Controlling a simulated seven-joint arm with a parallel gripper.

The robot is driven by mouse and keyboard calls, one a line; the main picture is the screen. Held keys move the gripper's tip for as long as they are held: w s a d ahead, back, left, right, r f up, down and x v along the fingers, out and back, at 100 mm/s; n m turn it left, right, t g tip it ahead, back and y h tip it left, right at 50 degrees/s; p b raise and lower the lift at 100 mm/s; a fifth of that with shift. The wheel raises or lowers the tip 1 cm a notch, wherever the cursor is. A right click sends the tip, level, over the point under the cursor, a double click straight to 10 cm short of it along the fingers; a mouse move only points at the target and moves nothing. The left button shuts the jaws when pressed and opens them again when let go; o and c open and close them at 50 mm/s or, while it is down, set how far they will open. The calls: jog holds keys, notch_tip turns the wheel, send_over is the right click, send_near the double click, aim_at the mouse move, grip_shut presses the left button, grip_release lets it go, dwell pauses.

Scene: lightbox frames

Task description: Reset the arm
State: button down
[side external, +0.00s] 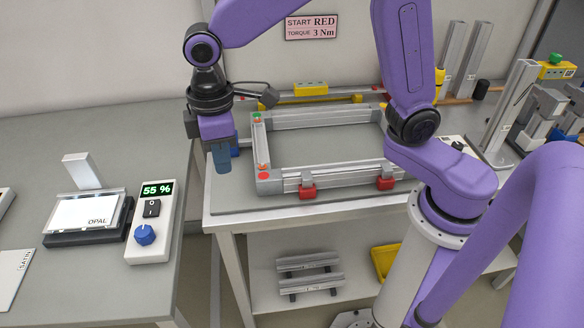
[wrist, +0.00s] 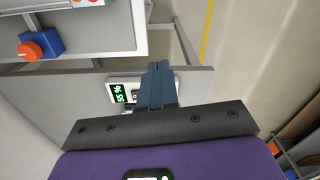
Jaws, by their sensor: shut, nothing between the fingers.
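My gripper (side external: 222,168) hangs from my purple arm at the left end of the frame bench, fingers pointing down. Its blue fingers are shut together with nothing between them. They also show shut in the wrist view (wrist: 157,72), in front of the control box. In the side view the fingers appear just left of the aluminium frame (side external: 325,119); I cannot tell their exact height. The frame lies on the bench with red clamps (side external: 307,191) on its front rail and a red dot on its near left corner.
On the left table (side external: 60,160) stand a control box (side external: 153,222) reading 55 % and a light pad (side external: 85,214) with an OPAL panel. A sign (side external: 311,27) reads START RED, TORQUE 3 Nm. A gap separates the tables. Upright profiles (side external: 460,55) stand at the back right.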

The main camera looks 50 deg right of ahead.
jog(key=s+d+f+n, duration=0.1)
jog(key=s+d, duration=1.6)
jog(key=s, duration=0.3)
jog(key=shift+d+n, duration=0.15)
jog(key=shift+n, duration=0.25)
